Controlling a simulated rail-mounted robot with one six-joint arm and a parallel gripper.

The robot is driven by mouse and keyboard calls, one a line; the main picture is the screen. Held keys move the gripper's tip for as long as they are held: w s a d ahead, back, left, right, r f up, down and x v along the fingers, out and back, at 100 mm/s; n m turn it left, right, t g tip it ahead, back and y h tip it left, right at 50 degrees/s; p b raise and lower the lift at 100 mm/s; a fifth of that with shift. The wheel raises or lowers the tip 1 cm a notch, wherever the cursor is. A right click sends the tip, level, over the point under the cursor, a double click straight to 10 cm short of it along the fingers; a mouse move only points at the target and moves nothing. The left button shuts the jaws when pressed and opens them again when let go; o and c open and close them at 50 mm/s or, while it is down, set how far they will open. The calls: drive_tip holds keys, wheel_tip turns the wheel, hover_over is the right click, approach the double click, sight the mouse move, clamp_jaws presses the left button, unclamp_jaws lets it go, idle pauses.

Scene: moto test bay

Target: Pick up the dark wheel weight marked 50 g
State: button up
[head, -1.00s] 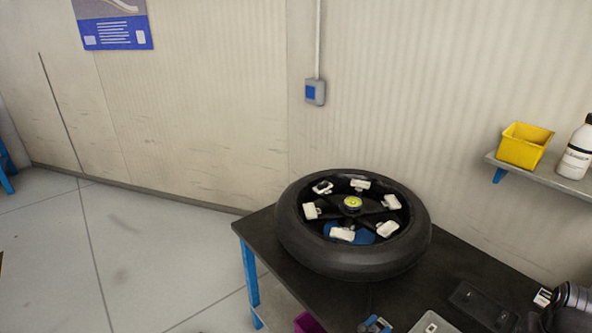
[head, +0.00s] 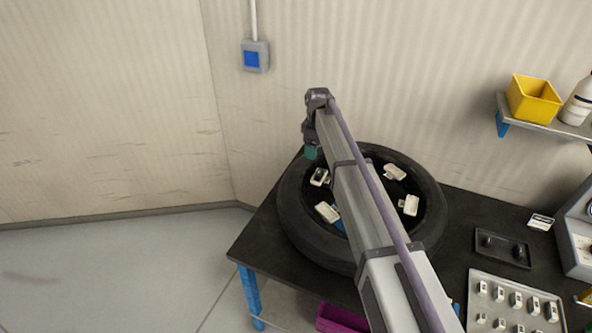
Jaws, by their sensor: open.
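The black tray (head: 503,261) on the right of the bench holds small dark pieces (head: 488,241) that look like weights. I cannot read any mark, so I cannot tell which one is 50 g. My gripper (head: 311,153) hangs at the far end of my arm, above the left back part of the wheel, well to the left of the black tray. Its teal tip shows small and partly turned away. It is open, with nothing seen in it.
A large black-tyred wheel (head: 424,235) with white tagged parts lies flat on the dark bench (head: 262,238), partly behind my arm. A grey tray (head: 536,289) with several small pieces is at front right. A purple bin (head: 338,319) sits low. A shelf holds a yellow bin (head: 534,97).

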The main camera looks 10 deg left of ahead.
drive_tip(key=d, duration=0.1)
drive_tip(key=b, duration=0.6)
hover_over(318, 172)
wheel_tip(318, 172, down, 6)
drive_tip(key=shift+w+a+r, duration=0.1)
drive_tip(key=shift+r, duration=0.15)
wheel_tip(318, 172, down, 5)
drive_tip(key=b, duration=0.5)
drive_tip(key=shift+w+f, duration=0.1)
drive_tip(key=shift+f, duration=0.1)
drive_tip(key=shift+r, duration=0.2)
drive_tip(key=c, duration=1)
